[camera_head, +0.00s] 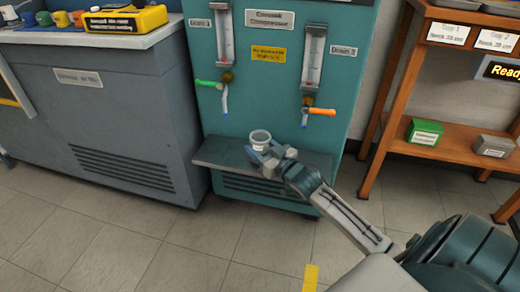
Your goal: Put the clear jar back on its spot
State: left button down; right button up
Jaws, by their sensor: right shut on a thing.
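The clear jar (260,138) is a small, upright, see-through cup with a pale base. My right gripper (264,152) comes in from the lower right and is shut on the jar, with its fingers around the jar's lower part. The jar is in front of the teal testbench, over the grey ledge (215,153). I cannot tell whether the jar touches the ledge. No marked spot for the jar can be made out. My left gripper is not in view.
The teal testbench (262,88) carries two clear gauges, a green-handled valve (208,84) on the left and an orange-handled valve (320,111) on the right. A grey cabinet (120,110) stands at left. A wooden shelf (455,140) with small boxes stands at right.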

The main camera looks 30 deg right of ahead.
jog(key=shift+f, duration=0.35)
dwell(0.7)
jog(key=o, duration=1.2)
jog(key=shift+c, duration=0.2)
